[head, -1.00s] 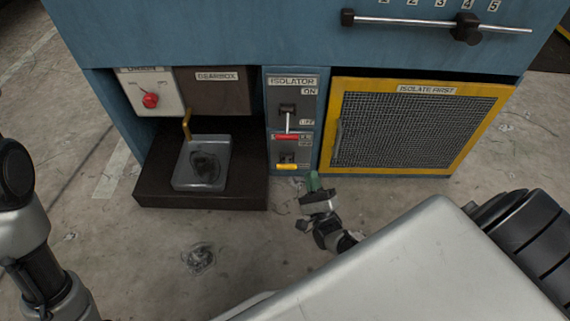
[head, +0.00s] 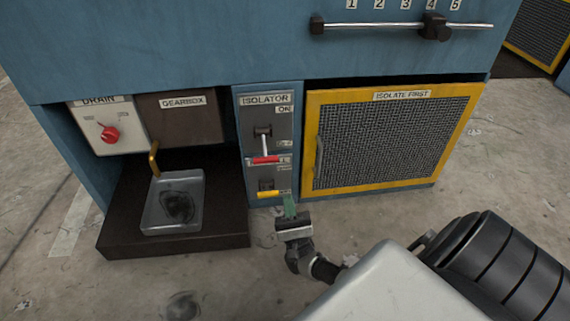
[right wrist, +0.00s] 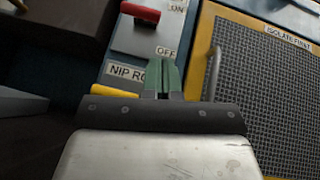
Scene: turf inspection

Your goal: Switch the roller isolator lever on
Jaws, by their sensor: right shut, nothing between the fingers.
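The isolator panel (head: 285,128) is a narrow grey panel headed ISOLATOR. Its lever (head: 265,145) is a pale rod hanging down from a dark pivot, with a red grip (head: 266,160) at the low end, away from the ON label above. The right wrist view shows the red grip (right wrist: 140,13) at upper left and an OFF label beside it. My right gripper (head: 290,207) has green fingertips, shut and empty, below and right of the red grip, apart from it. The fingertips (right wrist: 162,80) partly cover a NIP RO label. My left gripper is out of view.
A yellow handle (head: 268,194) sits low on the panel, close left of my fingertips. Right is a yellow-framed mesh guard (head: 390,140) with a handle. Left are a red drain knob (head: 109,134) and a tray (head: 150,215) on a dark plinth (head: 120,235).

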